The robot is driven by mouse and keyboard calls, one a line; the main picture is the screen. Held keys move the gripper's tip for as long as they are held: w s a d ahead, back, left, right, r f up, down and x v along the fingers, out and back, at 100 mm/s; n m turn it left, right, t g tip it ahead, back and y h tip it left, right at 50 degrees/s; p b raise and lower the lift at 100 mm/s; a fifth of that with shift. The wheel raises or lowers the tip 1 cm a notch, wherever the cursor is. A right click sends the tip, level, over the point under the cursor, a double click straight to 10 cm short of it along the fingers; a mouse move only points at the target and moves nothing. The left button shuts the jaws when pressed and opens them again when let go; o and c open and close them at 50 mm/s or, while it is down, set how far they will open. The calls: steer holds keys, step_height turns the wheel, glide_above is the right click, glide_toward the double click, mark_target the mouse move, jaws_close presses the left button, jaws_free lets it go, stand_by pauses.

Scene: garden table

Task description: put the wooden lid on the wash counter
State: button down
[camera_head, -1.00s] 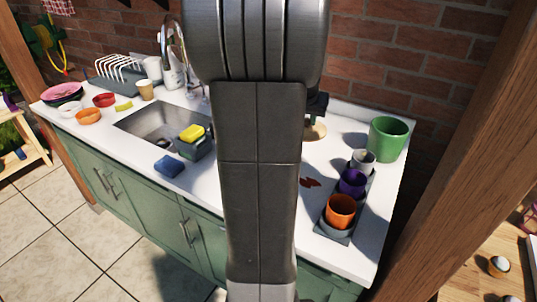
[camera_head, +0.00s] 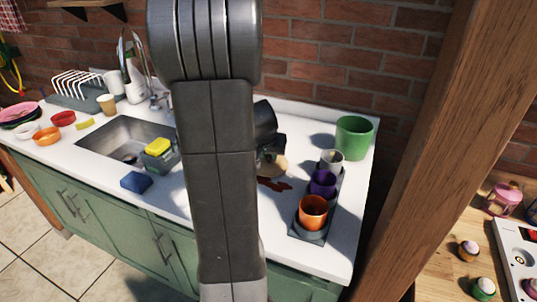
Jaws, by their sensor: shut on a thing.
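The wooden lid (camera_head: 273,166) is a pale tan disc, partly hidden behind my arm. My gripper (camera_head: 272,151) shows just right of my arm, dark, and is shut on the lid. The lid is over the right part of the white wash counter (camera_head: 345,218), near the dark red stain. I cannot tell whether it touches the counter. My fingertips are hard to make out.
A dark tray (camera_head: 304,236) with orange, purple and grey pots and a green pot (camera_head: 354,138) stand right of the lid. A red-brown stain (camera_head: 274,185) lies beside it. Left are the sink (camera_head: 112,135), a blue sponge (camera_head: 136,182) and bowls.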

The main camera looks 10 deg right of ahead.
steer(key=shift+f, duration=0.1)
steer(key=c, duration=1.2)
jaws_free()
steer(key=shift+c, duration=0.2)
steer(key=shift+r, duration=0.25)
steer(key=v, duration=1.1)
steer(key=shift+s+r, duration=0.2)
steer(key=shift+r, duration=0.15)
